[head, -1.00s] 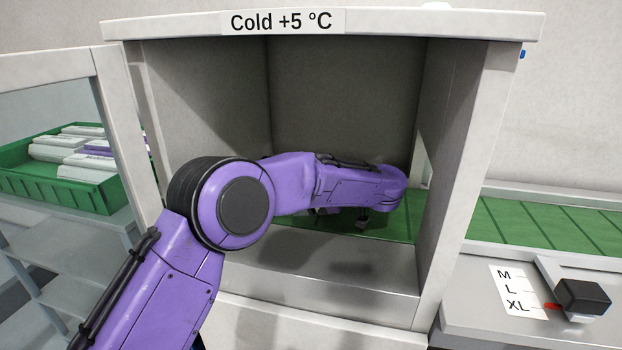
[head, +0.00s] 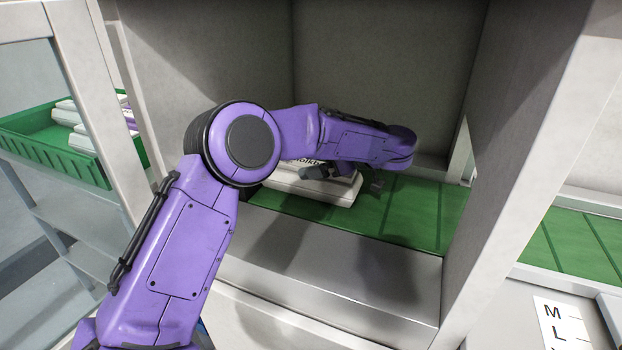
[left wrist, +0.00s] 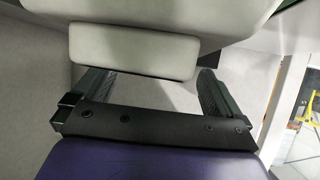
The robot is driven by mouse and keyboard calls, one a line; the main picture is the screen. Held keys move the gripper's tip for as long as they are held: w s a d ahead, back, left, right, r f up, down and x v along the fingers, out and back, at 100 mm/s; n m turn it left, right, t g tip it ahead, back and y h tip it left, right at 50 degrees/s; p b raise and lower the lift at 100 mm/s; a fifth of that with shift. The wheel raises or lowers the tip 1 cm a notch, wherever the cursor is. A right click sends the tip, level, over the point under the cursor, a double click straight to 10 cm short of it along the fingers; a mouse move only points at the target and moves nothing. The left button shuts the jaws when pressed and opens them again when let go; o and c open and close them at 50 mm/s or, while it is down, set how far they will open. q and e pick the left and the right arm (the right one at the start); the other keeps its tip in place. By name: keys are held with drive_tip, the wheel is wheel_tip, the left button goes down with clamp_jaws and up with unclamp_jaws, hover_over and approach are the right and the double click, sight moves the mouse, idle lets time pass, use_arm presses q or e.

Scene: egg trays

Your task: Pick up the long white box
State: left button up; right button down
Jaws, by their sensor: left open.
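A long white box (head: 312,190) with dark lettering on top lies on the green belt (head: 415,212) inside the cold cabinet. My forearm hides part of it in the head view. My left gripper (head: 346,179) is at the right end of the box, under my forearm. In the left wrist view the gripper (left wrist: 150,82) is open, its two fingers spread on either side of a pale box end (left wrist: 132,58). Whether the fingers touch the box cannot be told. My right gripper is in neither view.
Cabinet walls (head: 540,130) stand close on both sides of my left arm, with a metal sill (head: 330,268) in front. A green crate (head: 45,150) with several white boxes stands at the left behind a glass door. The belt right of the box is clear.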

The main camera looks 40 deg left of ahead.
use_arm(q)
drive_tip(key=shift+x, duration=1.1)
drive_tip(key=shift+d+r, duration=0.1)
drive_tip(key=shift+r, duration=0.05)
drive_tip(key=c, duration=1.4)
drive_tip(key=shift+r, duration=0.1)
